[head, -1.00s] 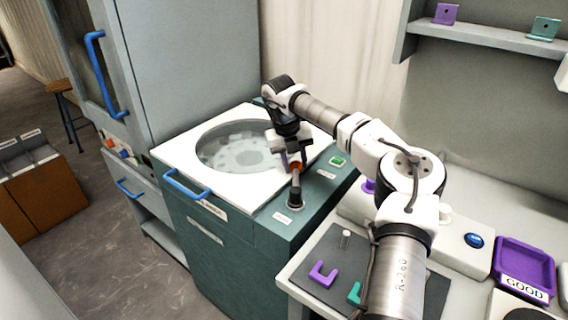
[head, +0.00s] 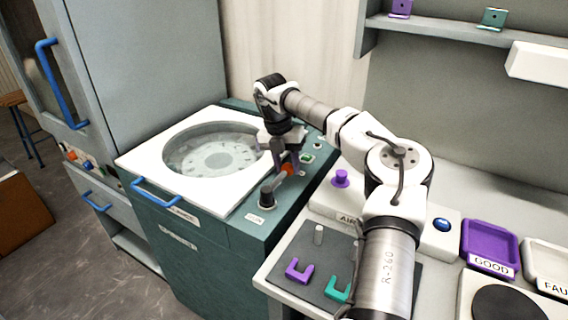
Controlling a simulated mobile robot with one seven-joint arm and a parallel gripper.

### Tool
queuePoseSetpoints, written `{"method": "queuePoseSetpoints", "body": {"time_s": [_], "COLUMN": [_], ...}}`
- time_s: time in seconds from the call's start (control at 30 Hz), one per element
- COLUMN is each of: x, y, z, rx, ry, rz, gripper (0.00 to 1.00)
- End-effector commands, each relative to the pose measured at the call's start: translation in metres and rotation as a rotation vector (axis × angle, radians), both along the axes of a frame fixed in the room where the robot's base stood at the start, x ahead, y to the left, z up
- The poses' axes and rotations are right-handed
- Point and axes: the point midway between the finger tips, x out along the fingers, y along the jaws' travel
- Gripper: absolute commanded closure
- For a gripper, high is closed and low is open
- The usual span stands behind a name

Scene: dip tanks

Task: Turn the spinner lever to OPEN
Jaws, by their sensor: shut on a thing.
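The spinner (head: 225,240) is a teal cabinet with a white lid (head: 150,159) and a round clear window, in the head view left of centre. Its lever stands on a dark round pivot (head: 267,198) at the front right of the top. The grey lever arm (head: 277,183) points back and to the right, ending in an orange-red knob (head: 288,169). My gripper (head: 285,163) points down and is shut on the knob end of the lever. The fingers hide part of the knob.
A green button (head: 307,158) sits behind the lever. A blue lid handle (head: 157,192) is at the spinner's front. To the right, a bench holds a dark mat (head: 335,255) with purple and teal clips, and a purple GOOD tray (head: 489,247). A tall grey cabinet (head: 150,70) stands behind left.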

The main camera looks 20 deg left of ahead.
Motion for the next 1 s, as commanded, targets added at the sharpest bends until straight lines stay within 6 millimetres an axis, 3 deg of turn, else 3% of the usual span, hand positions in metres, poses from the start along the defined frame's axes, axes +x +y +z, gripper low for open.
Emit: {"method": "queuePoseSetpoints", "body": {"time_s": [0.4, 0.43, 0.57, 0.87, 1.0], "x": [0.001, 0.001, 0.000, 0.000, 0.000], "y": [-0.002, -0.002, -0.002, -0.001, 0.001], "z": [0.000, 0.000, 0.000, 0.001, 0.012], "rx": [-0.002, -0.002, -0.002, -0.001, -0.001], "ry": [-0.001, -0.001, 0.000, 0.000, -0.003], "rz": [-0.012, -0.012, -0.011, -0.009, -0.009], "gripper": [1.00, 0.63, 0.46, 0.45, 0.45]}}
